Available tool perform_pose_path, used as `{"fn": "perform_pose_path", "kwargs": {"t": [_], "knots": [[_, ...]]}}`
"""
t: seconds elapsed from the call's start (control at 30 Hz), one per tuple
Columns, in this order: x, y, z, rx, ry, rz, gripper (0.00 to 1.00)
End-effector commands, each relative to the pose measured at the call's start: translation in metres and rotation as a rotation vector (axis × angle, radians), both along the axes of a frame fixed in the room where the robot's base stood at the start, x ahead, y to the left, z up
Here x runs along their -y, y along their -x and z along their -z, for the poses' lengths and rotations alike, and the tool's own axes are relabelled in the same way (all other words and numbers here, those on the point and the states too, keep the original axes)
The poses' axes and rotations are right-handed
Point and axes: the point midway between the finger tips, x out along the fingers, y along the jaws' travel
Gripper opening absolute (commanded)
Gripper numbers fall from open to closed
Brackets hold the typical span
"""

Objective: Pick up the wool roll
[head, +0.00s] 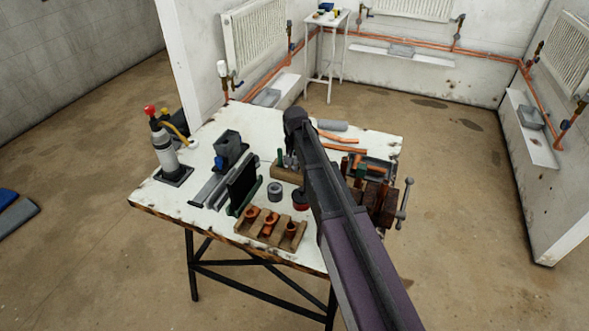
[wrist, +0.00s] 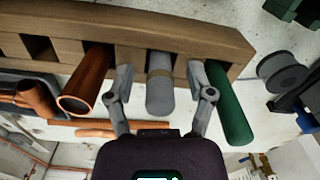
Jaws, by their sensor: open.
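My gripper (wrist: 160,78) is open, with one finger on each side of the roll. Thin gaps show between the fingers and the roll, and the fingertips reach the rack's edge. In the head view my gripper (head: 291,160) is at the rack (head: 287,172), and my arm hides much of it. I cannot make out the wool roll there.
A copper tube (wrist: 88,80) and a green cylinder (wrist: 231,110) stand in the rack on either side of the fingers, close by. A grey spool (head: 275,191), a wooden block with copper fittings (head: 270,229) and a vise (head: 383,200) share the white workbench (head: 203,138).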

Motion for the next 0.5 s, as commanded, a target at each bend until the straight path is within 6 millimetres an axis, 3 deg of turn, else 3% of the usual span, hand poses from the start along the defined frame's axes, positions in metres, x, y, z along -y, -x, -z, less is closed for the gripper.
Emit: {"fn": "perform_pose_path", "kwargs": {"t": [0.4, 0.5], "knots": [[-0.0005, 0.0, -0.0003, 0.0, 0.0, -0.001, 0.69], [-0.0005, 0.0001, -0.0003, 0.0, 0.0, -0.001, 0.42]]}}
